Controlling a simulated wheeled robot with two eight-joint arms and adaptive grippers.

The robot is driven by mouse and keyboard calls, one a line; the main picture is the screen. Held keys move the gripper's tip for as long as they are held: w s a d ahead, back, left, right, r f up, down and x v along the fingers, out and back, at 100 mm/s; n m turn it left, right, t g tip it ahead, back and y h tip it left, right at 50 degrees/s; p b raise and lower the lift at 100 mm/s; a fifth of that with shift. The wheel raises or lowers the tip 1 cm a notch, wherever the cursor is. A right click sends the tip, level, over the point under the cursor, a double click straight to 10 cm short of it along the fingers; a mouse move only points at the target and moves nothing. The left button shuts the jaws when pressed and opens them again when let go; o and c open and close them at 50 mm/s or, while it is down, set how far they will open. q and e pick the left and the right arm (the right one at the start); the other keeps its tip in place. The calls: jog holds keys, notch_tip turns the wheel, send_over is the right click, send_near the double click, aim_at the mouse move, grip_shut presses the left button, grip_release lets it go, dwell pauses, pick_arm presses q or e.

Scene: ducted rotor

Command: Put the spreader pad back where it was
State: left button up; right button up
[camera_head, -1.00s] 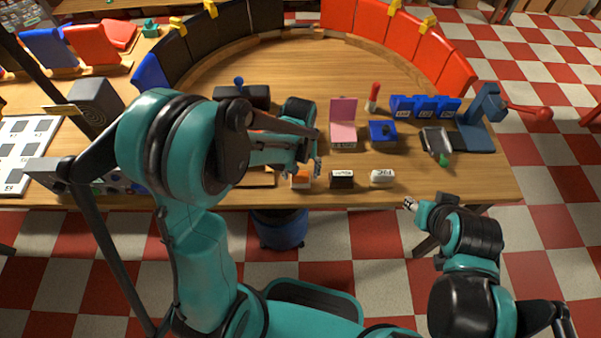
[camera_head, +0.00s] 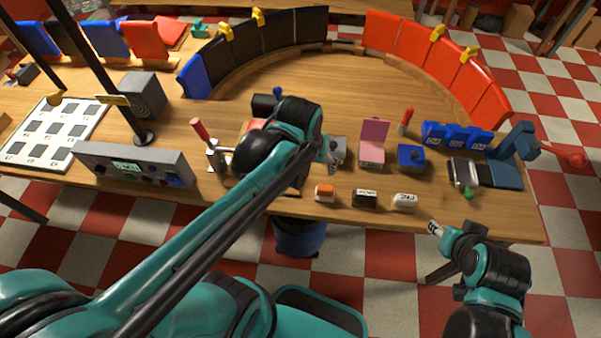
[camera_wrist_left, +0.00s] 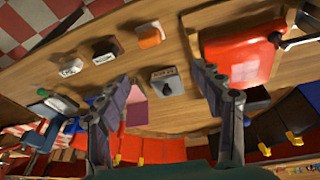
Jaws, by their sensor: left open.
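My left gripper (camera_head: 331,156) is open and empty above the table, in front of a small grey block (camera_head: 340,150). In the left wrist view the open fingers (camera_wrist_left: 163,76) stand either side of that grey block (camera_wrist_left: 167,82), which has a label and a round knob. Whether they are level with it I cannot tell. Labelled blocks line the front edge: an orange and white one (camera_head: 325,193), a black and white one (camera_head: 364,199) and a white one (camera_head: 404,203). I cannot tell which piece is the spreader pad. My right gripper (camera_head: 434,228) is off the table's front edge; its jaws are too small to read.
A pink piece (camera_head: 373,143) and a blue box (camera_head: 411,156) stand right of my left gripper. A red piece (camera_wrist_left: 240,52) with a dark handle lies beside it in the wrist view. A control box (camera_head: 135,166) stands left. The table centre behind is clear.

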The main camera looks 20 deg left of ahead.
pick_arm(q)
jog(key=shift+s+a+r+m+t, duration=0.3)
jog(key=shift+s+t, duration=0.35)
jog(key=shift+s, duration=0.2)
jog(key=shift+s+a+r+m+t, duration=0.3)
jog(key=shift+s+t, duration=0.3)
jog(key=shift+s, duration=0.3)
jog(key=shift+s+a+r+m+t, duration=0.2)
jog(key=shift+s+a+t, duration=0.15)
jog(key=shift+s+t, duration=0.4)
